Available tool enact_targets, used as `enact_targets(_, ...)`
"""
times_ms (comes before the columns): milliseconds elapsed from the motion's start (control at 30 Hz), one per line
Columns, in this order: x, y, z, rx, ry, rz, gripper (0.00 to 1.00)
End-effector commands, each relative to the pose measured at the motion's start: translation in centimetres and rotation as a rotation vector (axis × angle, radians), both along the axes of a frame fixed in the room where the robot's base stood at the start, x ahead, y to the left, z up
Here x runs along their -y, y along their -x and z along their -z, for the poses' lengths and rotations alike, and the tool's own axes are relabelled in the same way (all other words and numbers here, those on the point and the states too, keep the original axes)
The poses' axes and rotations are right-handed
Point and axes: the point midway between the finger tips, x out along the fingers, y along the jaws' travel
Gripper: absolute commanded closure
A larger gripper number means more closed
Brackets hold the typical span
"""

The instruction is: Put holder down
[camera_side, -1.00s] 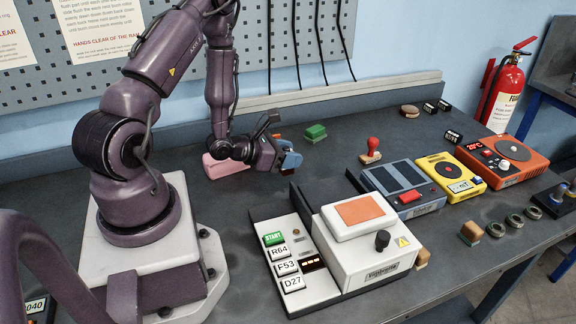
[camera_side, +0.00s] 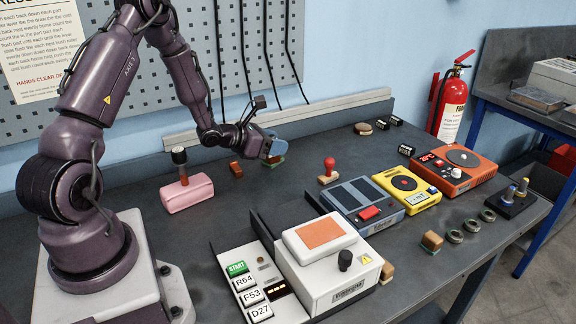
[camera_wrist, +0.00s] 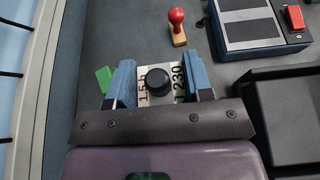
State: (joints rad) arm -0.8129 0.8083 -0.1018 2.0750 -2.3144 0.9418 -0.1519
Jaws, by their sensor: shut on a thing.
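My gripper (camera_side: 268,150) is shut on the holder, at the back middle of the bench in the side view. In the wrist view, the blue fingers of my gripper (camera_wrist: 161,84) clasp the holder (camera_wrist: 181,71), a pale piece with printed figures, "1.5 h" and "230", and a round black knob on top. In the side view the fingers hide most of the holder. I cannot tell whether the holder touches the block or bench.
A red-knobbed stamp (camera_side: 329,170) stands to the right. A blue-grey two-panel device (camera_side: 352,203) is nearer the front. A pink pouch (camera_side: 188,194) and a small reddish-brown block (camera_side: 236,169) lie to the left. Bare bench lies in front of the gripper.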

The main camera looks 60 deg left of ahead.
Motion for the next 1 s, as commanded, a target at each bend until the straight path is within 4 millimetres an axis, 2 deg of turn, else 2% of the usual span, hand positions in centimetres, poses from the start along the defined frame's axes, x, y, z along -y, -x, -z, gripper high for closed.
enact_targets(33,-0.6,-1.2,0.5,0.004,0.000,0.002,0.93)
enact_targets(100,-1.3,-2.5,1.6,0.002,0.002,0.001,0.93)
enact_targets(200,-2.0,-3.8,3.6,0.003,0.002,0.000,0.93)
enact_targets(367,-2.8,-5.4,5.6,0.003,0.000,0.000,0.93)
enact_targets(567,-3.3,-6.2,6.7,0.004,0.000,0.001,0.93)
enact_targets(800,-3.4,-6.3,9.7,0.002,0.001,0.001,0.93)
enact_targets(1000,-3.4,-6.3,9.8,0.005,-0.001,0.000,0.93)
